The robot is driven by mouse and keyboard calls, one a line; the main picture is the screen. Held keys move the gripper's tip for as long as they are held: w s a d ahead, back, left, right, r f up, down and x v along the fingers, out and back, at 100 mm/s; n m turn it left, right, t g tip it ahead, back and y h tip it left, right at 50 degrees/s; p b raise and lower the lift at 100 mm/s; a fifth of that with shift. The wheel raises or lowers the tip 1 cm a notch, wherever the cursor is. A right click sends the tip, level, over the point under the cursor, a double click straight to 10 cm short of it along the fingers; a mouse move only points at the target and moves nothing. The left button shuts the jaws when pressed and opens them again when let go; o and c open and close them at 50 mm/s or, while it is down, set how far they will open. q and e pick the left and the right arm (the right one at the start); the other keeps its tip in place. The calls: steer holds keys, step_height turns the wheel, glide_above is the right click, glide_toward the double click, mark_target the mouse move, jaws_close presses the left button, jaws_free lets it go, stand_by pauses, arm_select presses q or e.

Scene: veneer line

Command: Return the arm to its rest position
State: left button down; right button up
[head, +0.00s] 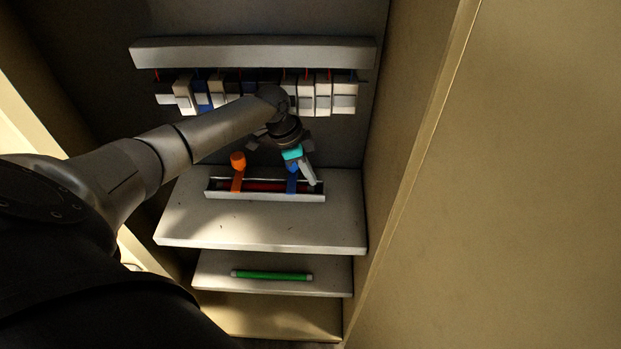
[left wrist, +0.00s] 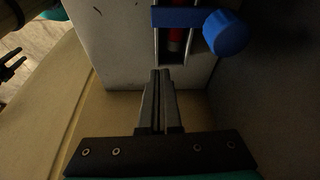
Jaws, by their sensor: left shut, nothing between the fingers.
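My left arm reaches in from the left of the head view. Its gripper (head: 313,181) is over the right end of the tray on the upper shelf, next to a blue clip with a knob (head: 292,177). In the left wrist view the gripper's two fingers (left wrist: 160,75) are together with nothing between them. The fingertips appear just below the tray's end in that picture. The blue knob (left wrist: 226,33) is to their upper right, apart from them. I cannot tell the exact height of the fingers over the shelf.
The grey tray (head: 217,194) holds a red cylinder (head: 262,186) and an orange clip (head: 238,162). A green cylinder (head: 272,275) lies on the lower shelf (head: 215,272). Several breaker-like blocks (head: 322,94) line the back wall. The cabinet's right wall (head: 410,130) is close to the gripper.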

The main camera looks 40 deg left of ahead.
arm_select(q)
steer(key=v, duration=0.5)
steer(key=s+d+f, duration=0.4)
steer(key=s+d, duration=0.2)
steer(key=d, duration=0.2)
steer(key=s+d+f, duration=0.4)
steer(key=s+d, duration=0.2)
steer(key=d, duration=0.1)
steer(key=s+r+n+t+y, duration=0.1)
steer(key=s+r+n+y, duration=0.25)
steer(key=s+n, duration=0.7)
steer(key=s+f+m+g+b, duration=0.2)
steer(key=f+b, duration=0.6)
steer(key=f, duration=2.1)
steer(key=s+a+f+b, duration=0.1)
steer(key=s+f+b, duration=0.2)
steer(key=s+f, duration=0.5)
steer(key=s+a+f+b, duration=0.1)
steer(key=s+f+b, duration=0.3)
steer(key=s+f, duration=0.4)
step_height(320, 180, down, 6)
steer(key=shift+s+r, duration=0.2)
steer(key=shift+s, duration=0.2)
arm_select(e)
step_height(320, 180, down, 15)
steer(key=s, duration=0.1)
